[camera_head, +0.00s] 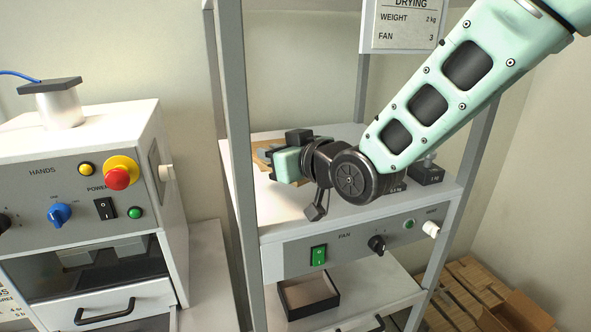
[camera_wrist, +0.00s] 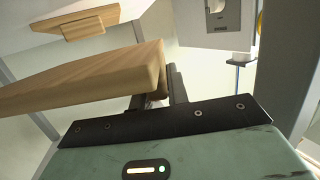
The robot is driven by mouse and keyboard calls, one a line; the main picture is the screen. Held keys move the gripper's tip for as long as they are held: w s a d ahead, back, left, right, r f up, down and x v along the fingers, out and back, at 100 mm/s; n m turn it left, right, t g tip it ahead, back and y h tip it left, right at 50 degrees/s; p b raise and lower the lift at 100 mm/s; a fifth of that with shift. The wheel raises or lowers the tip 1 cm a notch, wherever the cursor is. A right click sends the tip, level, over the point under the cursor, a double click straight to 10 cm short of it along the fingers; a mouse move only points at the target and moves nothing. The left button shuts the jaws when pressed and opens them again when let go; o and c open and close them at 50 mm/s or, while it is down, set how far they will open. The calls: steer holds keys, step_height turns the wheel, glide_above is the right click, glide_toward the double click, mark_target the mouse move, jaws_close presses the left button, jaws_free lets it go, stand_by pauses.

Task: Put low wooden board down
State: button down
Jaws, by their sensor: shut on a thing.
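A light wooden board (camera_wrist: 85,82) fills the left and middle of the wrist view, gripped near its right end. My gripper (camera_wrist: 167,88) is shut on it, with dark fingers at that end. In the head view my gripper (camera_head: 272,157) is over the left part of the rack's upper shelf (camera_head: 350,210). A strip of the wooden board (camera_head: 262,156) shows beside the fingers there, and the rest is hidden behind my gripper and wrist. Whether the board touches the shelf cannot be told.
Small black weights (camera_head: 426,173) stand on the shelf's right side. A grey rack post (camera_head: 233,120) rises close to the left of my gripper. A sign (camera_head: 404,24) hangs above. A control machine (camera_head: 80,190) stands left. A small open box (camera_head: 308,293) sits on the lower shelf.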

steer(key=shift+f+p, duration=1)
steer(key=shift+f, duration=2.5)
steer(key=shift+f, duration=0.15)
steer(key=c, duration=1.4)
jaws_free()
steer(key=shift+o, duration=0.2)
steer(key=b+v, duration=0.4)
steer(key=v, duration=0.5)
steer(key=shift+s+d, duration=0.15)
steer(key=shift+s, duration=0.05)
steer(key=b, duration=0.2)
steer(key=shift+f+b, duration=0.1)
steer(key=shift+b, duration=0.3)
